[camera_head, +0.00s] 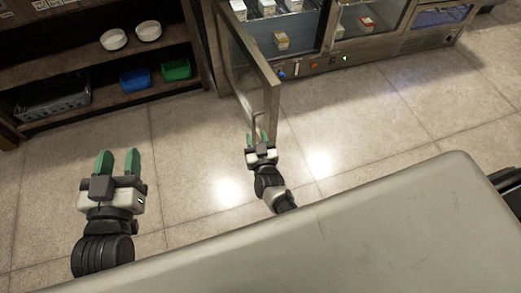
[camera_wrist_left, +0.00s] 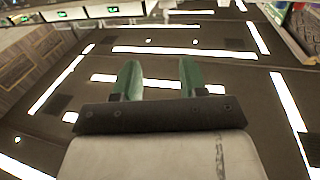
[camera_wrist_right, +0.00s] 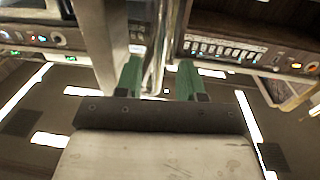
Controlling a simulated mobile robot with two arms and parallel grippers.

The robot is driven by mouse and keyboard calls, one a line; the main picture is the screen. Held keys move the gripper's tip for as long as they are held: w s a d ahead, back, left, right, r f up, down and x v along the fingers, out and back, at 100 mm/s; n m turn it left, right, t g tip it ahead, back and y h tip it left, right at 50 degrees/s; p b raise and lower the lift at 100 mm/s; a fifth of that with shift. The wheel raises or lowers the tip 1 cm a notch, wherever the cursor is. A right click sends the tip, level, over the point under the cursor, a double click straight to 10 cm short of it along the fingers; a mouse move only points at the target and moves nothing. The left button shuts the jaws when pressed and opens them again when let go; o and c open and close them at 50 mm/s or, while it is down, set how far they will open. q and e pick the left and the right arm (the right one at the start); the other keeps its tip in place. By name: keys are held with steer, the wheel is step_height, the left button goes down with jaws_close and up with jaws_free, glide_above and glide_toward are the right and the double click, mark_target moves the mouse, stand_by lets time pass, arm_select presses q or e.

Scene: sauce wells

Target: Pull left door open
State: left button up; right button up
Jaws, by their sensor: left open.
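The left door (camera_head: 250,75) of the display cabinet is a glass door in a wooden frame. It stands swung well out from the cabinet front. Its metal handle (camera_head: 257,125) is on the free edge. My right gripper (camera_head: 262,136) is at the handle, fingers apart. In the right wrist view the handle (camera_wrist_right: 153,75) shows between or just beyond the green fingers (camera_wrist_right: 160,80); contact is unclear. My left gripper (camera_head: 117,163) is open and empty above the floor, away from the door. It also shows open in the left wrist view (camera_wrist_left: 158,80).
The cabinet (camera_head: 325,62) holds small boxes behind the doorway. A shelf at left carries two white bowls (camera_head: 114,39), a blue bin (camera_head: 135,78), a green bin (camera_head: 176,70) and a grey crate (camera_head: 55,100). The tiled floor (camera_head: 400,120) is clear.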

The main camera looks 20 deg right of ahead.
arm_select(q)
step_height(320, 180, down, 6)
steer(key=s+a+g+y+p, duration=0.1)
steer(key=s+g, duration=0.1)
steer(key=g, duration=0.3)
steer(key=shift+a+r, duration=0.25)
steer(key=shift+a, duration=0.05)
arm_select(e)
steer(key=s, duration=0.6)
steer(key=shift+s+a, duration=0.25)
steer(key=shift+a, duration=0.1)
arm_select(q)
steer(key=shift+s, duration=0.1)
arm_select(e)
steer(key=shift+c, duration=0.5)
